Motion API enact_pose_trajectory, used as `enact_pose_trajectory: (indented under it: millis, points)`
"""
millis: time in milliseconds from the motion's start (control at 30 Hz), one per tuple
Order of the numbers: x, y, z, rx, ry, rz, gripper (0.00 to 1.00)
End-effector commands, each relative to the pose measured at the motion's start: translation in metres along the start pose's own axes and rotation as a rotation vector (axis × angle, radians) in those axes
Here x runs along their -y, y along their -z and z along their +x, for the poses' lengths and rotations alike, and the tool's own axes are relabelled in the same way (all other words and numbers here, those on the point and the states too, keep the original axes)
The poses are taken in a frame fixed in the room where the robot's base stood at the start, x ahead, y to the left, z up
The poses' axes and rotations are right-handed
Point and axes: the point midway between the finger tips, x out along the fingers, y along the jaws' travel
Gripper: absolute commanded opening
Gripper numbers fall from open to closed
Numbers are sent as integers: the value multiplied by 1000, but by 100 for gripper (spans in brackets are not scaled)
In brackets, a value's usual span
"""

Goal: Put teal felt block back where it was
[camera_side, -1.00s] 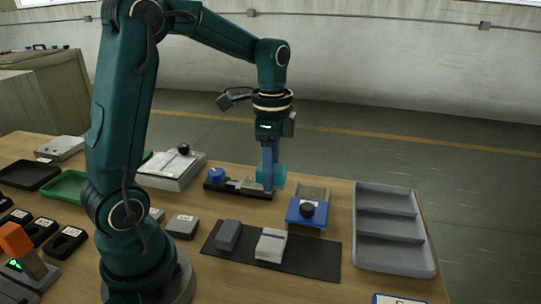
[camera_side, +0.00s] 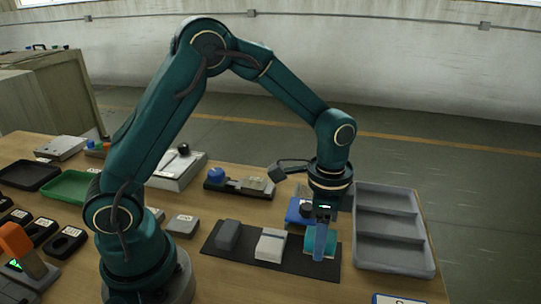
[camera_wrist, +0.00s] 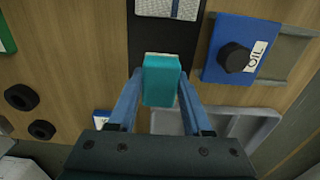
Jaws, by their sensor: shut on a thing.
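The teal felt block (camera_side: 310,243) is held between the fingers of my gripper (camera_side: 319,252). In the wrist view the block (camera_wrist: 162,82) sits between both fingers of my gripper (camera_wrist: 161,98). In the side view it is at the right end of the dark mat (camera_side: 290,265). I cannot tell whether it touches the mat or hangs just above it. In the wrist view the dark mat (camera_wrist: 165,38) runs behind the block. A dark grey block (camera_side: 227,235) and a pale-topped block (camera_side: 270,245) lie on the mat to the left.
A blue fixture with a black knob (camera_wrist: 238,57), labelled OIL, is close beside my gripper. The grey compartment tray (camera_side: 390,262) stands just to the right, its visible compartments empty. A dark fixture with a blue knob (camera_side: 216,175) is behind the mat.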

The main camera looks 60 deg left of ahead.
Motion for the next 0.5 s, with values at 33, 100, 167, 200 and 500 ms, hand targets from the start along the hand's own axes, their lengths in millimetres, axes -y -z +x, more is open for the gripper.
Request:
enact_pose_trajectory:
  millis: [33, 100, 167, 200, 500]
  points:
    - [-1, -1, 9, 5, -4, 0, 0]
    - [0, -1, 18, 4, -3, 0, 0]
    - [0, -1, 22, 3, -2, 0, 0]
    - [0, -1, 23, 1, -1, 0, 0]
    - [0, -1, 24, 1, -1, 0, 0]
